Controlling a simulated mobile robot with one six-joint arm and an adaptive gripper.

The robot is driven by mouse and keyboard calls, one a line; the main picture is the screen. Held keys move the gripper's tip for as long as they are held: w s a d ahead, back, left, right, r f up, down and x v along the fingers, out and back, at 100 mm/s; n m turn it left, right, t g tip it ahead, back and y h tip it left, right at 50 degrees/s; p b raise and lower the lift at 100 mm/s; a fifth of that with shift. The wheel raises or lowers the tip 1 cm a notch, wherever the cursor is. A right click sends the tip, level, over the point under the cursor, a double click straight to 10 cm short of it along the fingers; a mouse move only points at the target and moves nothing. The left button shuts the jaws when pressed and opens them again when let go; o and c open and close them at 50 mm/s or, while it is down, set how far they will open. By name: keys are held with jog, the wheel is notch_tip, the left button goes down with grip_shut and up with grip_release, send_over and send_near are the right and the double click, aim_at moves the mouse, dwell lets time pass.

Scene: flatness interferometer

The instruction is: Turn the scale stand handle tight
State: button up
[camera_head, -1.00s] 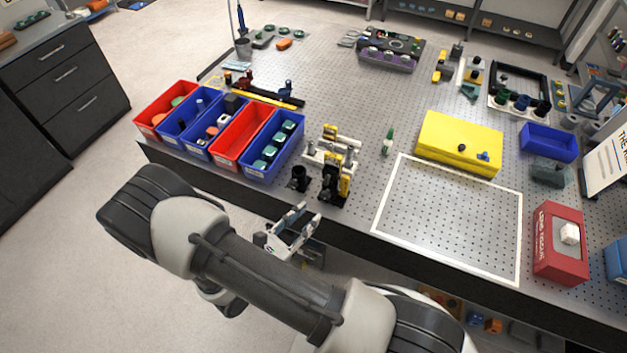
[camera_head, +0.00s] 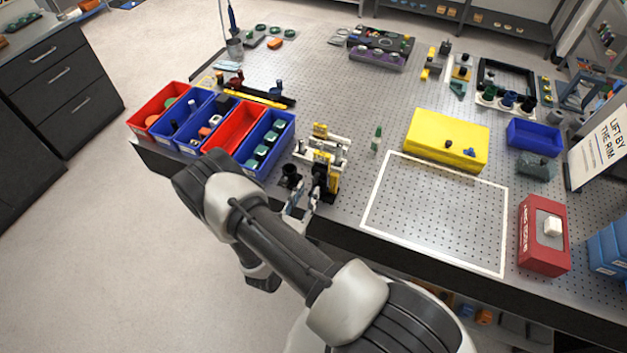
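A small assembly of white, yellow and black parts (camera_head: 325,150) stands at the front edge of the perforated table, right of the bins; it seems to be the scale stand. Black upright parts (camera_head: 319,176) are at its front. I cannot clearly tell which part is the handle. My gripper (camera_head: 302,199) is at the table's front edge, just in front of and below the black parts. Its two pale fingers look apart with nothing visible between them. Whether a finger touches the stand cannot be told. My arm hides the gripper's base.
Red and blue bins (camera_head: 235,128) stand left of the assembly, close to my arm. A small green bottle (camera_head: 377,139) and a yellow case (camera_head: 447,138) are to the right. A white-outlined area (camera_head: 435,212) is empty. A red box (camera_head: 543,235) stands at the right.

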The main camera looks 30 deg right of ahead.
aim_at(315, 179)
jog(key=x, duration=0.5)
jog(key=shift+w+d, duration=0.25)
jog(key=shift+c, duration=0.3)
grip_shut()
